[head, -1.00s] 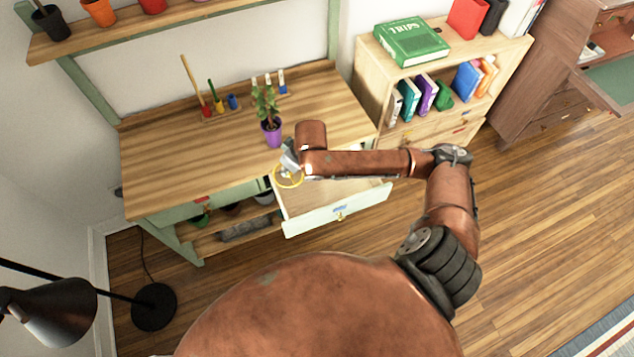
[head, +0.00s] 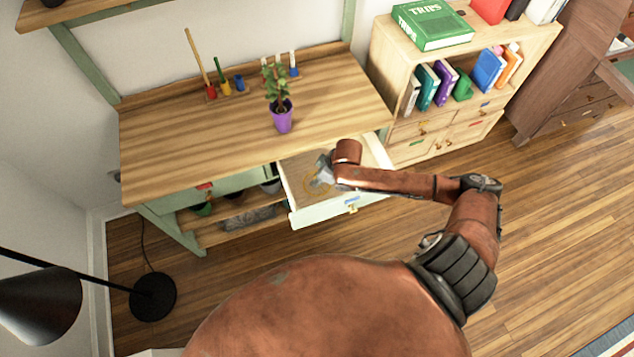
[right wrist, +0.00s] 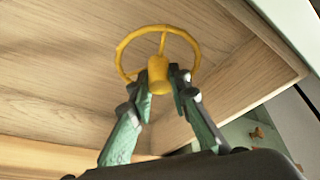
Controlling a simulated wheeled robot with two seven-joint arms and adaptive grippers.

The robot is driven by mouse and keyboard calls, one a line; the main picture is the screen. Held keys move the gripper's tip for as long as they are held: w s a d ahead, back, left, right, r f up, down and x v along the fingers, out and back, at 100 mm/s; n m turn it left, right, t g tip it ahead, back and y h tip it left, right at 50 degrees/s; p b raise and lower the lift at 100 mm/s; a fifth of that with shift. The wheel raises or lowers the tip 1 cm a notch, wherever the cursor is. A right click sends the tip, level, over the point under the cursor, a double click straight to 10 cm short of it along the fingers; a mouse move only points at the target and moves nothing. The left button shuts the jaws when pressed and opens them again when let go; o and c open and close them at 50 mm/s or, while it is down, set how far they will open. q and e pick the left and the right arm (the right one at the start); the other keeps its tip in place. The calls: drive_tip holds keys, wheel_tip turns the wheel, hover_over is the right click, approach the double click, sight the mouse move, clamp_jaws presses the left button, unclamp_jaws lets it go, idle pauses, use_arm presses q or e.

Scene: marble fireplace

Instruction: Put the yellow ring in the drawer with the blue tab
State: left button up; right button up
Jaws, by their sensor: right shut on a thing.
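The yellow ring (right wrist: 193,42) is a thin wheel with spokes and a thick hub. My right gripper (right wrist: 166,84) is shut on its hub in the right wrist view. The drawer's front bears a blue tab (head: 350,203). The wooden drawer floor (right wrist: 60,70) behind the ring looks bare. I cannot tell whether the ring touches it. My left gripper does not show.
A purple potted plant (head: 283,118) stands on the workbench top (head: 180,140) near the open drawer. A closed drawer with a red tab (head: 205,186) is to the left. A bookshelf (head: 386,60) stands to the right, and a black lamp (head: 40,305) at lower left.

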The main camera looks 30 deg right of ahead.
sight(317, 188)
wheel_tip(317, 188, down, 3)
drive_tip(key=shift+f+b, duration=0.1)
drive_tip(key=shift+b, duration=0.25)
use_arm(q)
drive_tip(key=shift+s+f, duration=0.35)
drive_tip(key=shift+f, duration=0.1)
use_arm(e)
drive_tip(key=o, duration=0.8)
use_arm(q)
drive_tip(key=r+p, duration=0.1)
drive_tip(key=p, duration=0.1)
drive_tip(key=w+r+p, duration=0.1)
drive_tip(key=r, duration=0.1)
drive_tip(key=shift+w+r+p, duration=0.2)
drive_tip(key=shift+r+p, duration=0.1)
drive_tip(key=shift+p, duration=0.05)
use_arm(e)
drive_tip(key=v, duration=1.2)
